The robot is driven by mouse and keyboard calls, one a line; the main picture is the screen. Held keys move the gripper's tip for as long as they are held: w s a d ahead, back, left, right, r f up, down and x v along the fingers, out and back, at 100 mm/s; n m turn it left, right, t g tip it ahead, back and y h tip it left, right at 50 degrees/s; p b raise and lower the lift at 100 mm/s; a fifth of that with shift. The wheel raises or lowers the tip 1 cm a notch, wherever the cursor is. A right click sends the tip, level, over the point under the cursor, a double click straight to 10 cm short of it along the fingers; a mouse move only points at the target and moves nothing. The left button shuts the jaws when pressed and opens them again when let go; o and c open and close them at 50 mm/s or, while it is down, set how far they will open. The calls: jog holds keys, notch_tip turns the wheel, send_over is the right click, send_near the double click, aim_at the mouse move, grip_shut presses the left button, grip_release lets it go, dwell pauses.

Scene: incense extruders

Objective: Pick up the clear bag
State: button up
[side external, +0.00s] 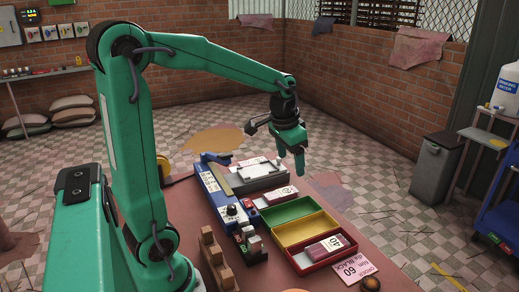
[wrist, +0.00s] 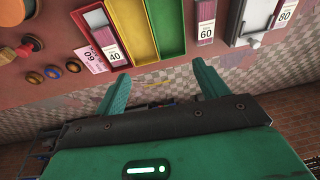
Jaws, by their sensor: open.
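No bag can be singled out for certain as the clear bag. A pink bundle in what looks like clear wrapping, labelled 60 (wrist: 207,22), lies beside the green compartment; it also shows in the side external view (side external: 281,195). A similar bundle labelled 40 (wrist: 102,20) lies in the red compartment, also seen in the side external view (side external: 326,247). My gripper (side external: 293,160) hangs above the far end of the bench. In the wrist view its two green fingers (wrist: 163,74) are spread, with nothing between them, apart from both bundles.
The tray has red, yellow (side external: 302,229) and green (side external: 288,210) compartments. An order card (side external: 357,268) reads 60. Wooden blocks (side external: 216,262) stand at front. A bundle labelled 80 (wrist: 286,12) lies farther right.

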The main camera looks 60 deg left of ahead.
jog(key=w+a+f+g, duration=0.1)
jog(key=w+a+f, duration=0.4)
jog(key=a+f, duration=0.15)
jog(key=g, duration=0.1)
send_over(283, 192)
jog(key=shift+h, duration=0.4)
jog(key=f, duration=0.7)
jog(key=shift+s+f, duration=0.1)
jog(key=shift+s, duration=0.1)
jog(key=shift+f, duration=1.3)
jog(key=shift+w+f, duration=0.15)
jog(key=shift+f, duration=1.15)
jog(key=shift+w+f, duration=0.1)
jog(key=shift+f, duration=1.2)
jog(key=c, duration=1.1)
jog(key=shift+r, duration=0.1)
